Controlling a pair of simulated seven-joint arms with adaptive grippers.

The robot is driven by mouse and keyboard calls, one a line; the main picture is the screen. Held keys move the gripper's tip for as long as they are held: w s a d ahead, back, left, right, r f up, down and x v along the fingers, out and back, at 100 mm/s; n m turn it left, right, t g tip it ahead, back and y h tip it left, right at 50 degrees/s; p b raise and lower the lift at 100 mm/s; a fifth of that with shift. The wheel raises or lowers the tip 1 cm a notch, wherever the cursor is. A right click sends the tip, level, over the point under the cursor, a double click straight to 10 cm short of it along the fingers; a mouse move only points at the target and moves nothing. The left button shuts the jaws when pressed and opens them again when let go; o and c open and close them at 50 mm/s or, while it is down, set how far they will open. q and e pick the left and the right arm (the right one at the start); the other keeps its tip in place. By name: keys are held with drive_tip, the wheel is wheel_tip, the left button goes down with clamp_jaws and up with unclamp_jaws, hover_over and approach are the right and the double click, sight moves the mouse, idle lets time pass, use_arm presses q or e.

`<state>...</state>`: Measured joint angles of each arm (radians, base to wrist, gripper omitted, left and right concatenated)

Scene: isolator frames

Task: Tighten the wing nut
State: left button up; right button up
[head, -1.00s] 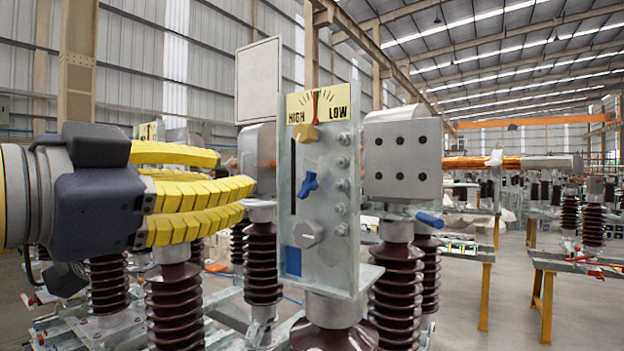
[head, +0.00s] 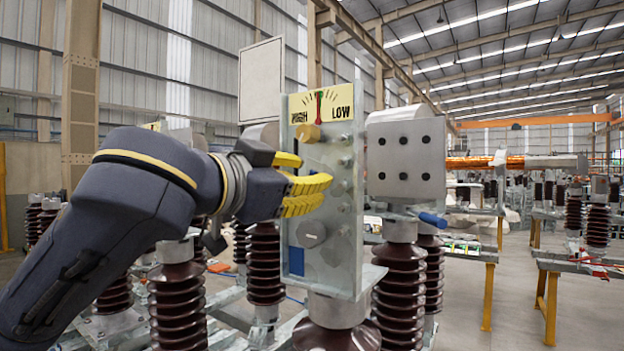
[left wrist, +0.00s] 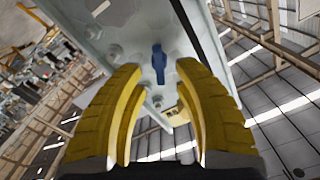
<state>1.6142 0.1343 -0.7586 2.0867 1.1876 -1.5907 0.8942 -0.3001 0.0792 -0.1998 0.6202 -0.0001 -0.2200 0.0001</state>
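The blue wing nut (left wrist: 158,62) is on the face of a grey metal panel (head: 298,262). In the left wrist view it sits between the yellow fingertips, with a visible gap on both sides. In the head view it is hidden behind my left gripper (head: 314,182). That gripper reaches in from the left, its yellow fingers pointing at the panel. In the left wrist view my left gripper (left wrist: 160,70) is open, fingers either side of the nut; I cannot tell how deep they reach around it. My right gripper is not in view.
A yellow HIGH/LOW gauge (head: 320,105) tops the panel, its pointer near upright. A brass knob (head: 307,133), a grey hexagonal knob (head: 311,233) and several bolts sit close around the fingers. A grey box (head: 405,155) on ribbed brown insulators (head: 403,290) stands to the right.

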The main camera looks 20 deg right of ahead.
use_arm(q)
drive_tip(key=shift+x, duration=1.15)
clamp_jaws()
